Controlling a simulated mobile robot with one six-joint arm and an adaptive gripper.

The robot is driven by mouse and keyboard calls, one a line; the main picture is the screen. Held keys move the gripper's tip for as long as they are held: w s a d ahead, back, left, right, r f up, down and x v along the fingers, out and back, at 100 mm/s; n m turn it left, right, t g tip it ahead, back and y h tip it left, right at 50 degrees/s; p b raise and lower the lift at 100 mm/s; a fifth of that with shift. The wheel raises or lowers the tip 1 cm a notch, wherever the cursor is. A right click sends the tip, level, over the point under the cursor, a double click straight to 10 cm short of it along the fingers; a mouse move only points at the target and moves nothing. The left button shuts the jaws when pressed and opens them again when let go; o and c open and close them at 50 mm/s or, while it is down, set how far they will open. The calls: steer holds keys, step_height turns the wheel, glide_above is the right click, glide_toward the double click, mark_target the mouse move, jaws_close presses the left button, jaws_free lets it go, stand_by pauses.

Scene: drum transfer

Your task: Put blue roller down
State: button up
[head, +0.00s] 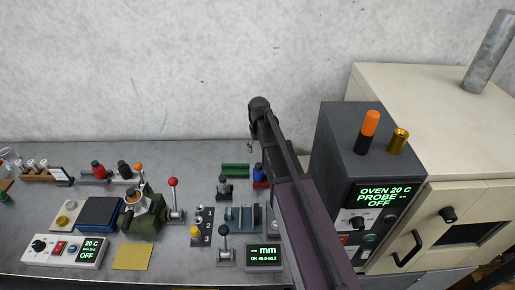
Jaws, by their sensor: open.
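A small blue piece (258,171) with red at its base stands on the bench just left of my arm, which partly covers it. It may be the blue roller, but it is too small to be sure. My gripper (252,143) shows only as thin dark parts below the end of my arm, seen against the wall above the bench's back. It is open, and I see nothing held in it. A green holder (235,170) lies left of the blue piece. A grey-blue fixture (241,218) with a cylindrical part stands nearer, beside a mm display (264,252).
An oven (440,220) and its dark control box (345,160) stand to the right. Levers, a green machine (145,215) and a blue plate (99,212) fill the bench's left side. A yellow mat (132,256) lies in front.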

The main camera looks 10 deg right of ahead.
steer(key=shift+r+p, duration=0.65)
steer(key=shift+r, duration=0.3)
steer(key=s, duration=2)
steer(key=shift+s+a+m, duration=0.2)
steer(key=shift+m, duration=0.2)
